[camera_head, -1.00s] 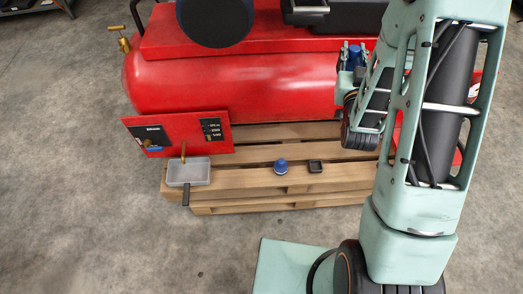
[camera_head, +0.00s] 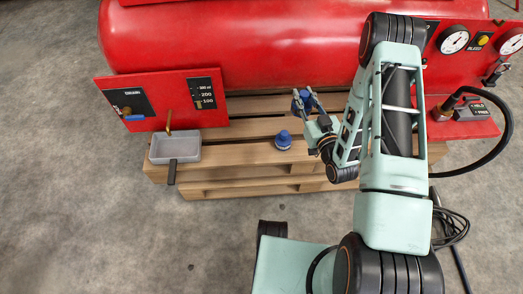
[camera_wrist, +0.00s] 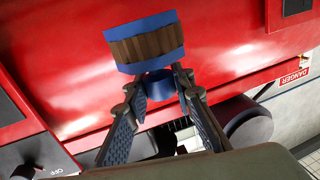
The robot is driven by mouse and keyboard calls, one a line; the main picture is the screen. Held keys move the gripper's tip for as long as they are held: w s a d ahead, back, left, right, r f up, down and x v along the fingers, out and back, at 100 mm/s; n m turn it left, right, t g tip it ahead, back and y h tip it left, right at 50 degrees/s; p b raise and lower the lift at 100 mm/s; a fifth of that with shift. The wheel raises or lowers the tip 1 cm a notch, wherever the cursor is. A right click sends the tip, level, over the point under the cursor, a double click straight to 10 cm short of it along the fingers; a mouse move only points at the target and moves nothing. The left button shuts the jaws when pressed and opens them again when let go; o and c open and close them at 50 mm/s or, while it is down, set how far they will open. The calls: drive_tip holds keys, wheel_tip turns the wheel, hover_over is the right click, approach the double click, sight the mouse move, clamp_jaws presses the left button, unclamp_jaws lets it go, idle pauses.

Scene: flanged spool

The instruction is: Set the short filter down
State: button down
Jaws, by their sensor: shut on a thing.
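A filter with blue end caps and a brown pleated middle (camera_wrist: 146,48) is held at the tips of my gripper (camera_wrist: 160,82) in the wrist view. I take it to be the short filter. In the head view my gripper (camera_head: 304,98) is shut on this blue piece (camera_head: 299,104), above the pallet's slats and close to the red tank. Its underside is hidden, so I cannot tell whether it touches the wood. A separate small blue cap-like piece (camera_head: 283,140) stands on the pallet, nearer the front edge and left of my gripper.
The wooden pallet (camera_head: 240,157) has bare slats around the blue piece. A grey tray (camera_head: 174,149) with a handle sits at its left end. The red tank (camera_head: 240,50) stands behind. Red gauge panels stand left (camera_head: 165,101) and right (camera_head: 470,60).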

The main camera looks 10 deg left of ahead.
drive_tip(key=s+a+f+n+g+y, duration=0.65)
drive_tip(key=a+f, duration=0.25)
drive_tip(key=f, duration=0.2)
drive_tip(key=shift+m+t, duration=0.35)
drive_tip(key=shift+t, duration=0.1)
drive_tip(key=w+a+f+b, duration=0.1)
drive_tip(key=a+f+b, duration=0.1)
drive_tip(key=a+f, duration=0.2)
drive_tip(key=w+a+f+b, duration=0.1)
drive_tip(key=a+f+b, duration=0.1)
drive_tip(key=a+f, duration=0.2)
drive_tip(key=w+a+f+b, duration=0.1)
drive_tip(key=a+f+b, duration=0.2)
drive_tip(key=a+f, duration=0.1)
drive_tip(key=shift+w+a+f, duration=0.2)
drive_tip(key=shift+a+f, duration=0.15)
drive_tip(key=shift+a, duration=0.3)
drive_tip(key=c, duration=1.7)
unclamp_jaws()
drive_tip(key=shift+f, duration=0.1)
drive_tip(key=shift+o, duration=0.2)
